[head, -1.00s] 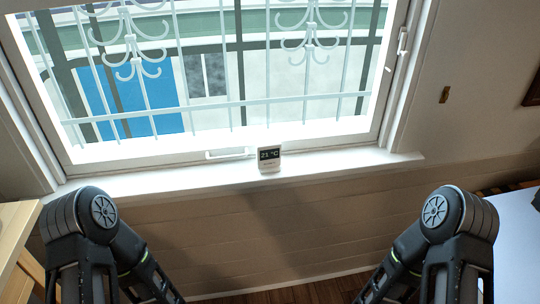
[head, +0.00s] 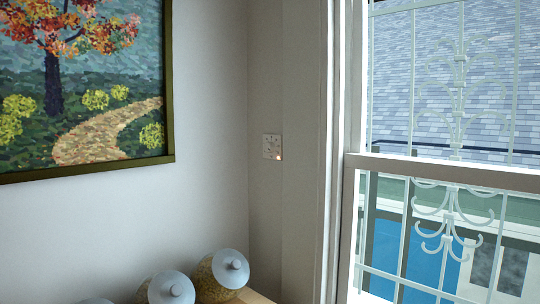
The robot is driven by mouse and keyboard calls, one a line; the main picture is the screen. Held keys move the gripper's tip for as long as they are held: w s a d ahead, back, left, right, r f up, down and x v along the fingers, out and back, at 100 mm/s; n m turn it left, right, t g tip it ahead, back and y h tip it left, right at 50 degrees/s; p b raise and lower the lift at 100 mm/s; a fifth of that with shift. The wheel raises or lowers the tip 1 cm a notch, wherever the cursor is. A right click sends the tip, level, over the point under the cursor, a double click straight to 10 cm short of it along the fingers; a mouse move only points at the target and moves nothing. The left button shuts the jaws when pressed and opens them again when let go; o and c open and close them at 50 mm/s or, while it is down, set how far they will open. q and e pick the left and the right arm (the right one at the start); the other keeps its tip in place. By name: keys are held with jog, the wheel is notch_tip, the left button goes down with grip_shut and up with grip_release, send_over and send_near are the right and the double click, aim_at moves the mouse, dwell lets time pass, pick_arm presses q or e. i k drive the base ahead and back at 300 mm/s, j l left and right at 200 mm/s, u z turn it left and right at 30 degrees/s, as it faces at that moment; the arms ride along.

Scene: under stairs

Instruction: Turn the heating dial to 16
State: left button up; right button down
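A small square white wall plate (head: 272,147) is fixed to the wall between the framed picture and the window. It has small dark marks on its face and a small orange glow at its lower right. It may be the heating dial, but the marks are too small to read and I cannot tell its setting. Neither of my grippers is in view.
Several jars with pale blue lids, such as one jar (head: 222,275), stand on a wooden surface (head: 252,297) below the plate. A framed tree painting (head: 170,90) hangs at left. A barred window (head: 440,170) fills the right.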

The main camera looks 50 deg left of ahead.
aim_at(269, 147)
jog(key=u, duration=1.75)
jog(key=z, duration=0.25)
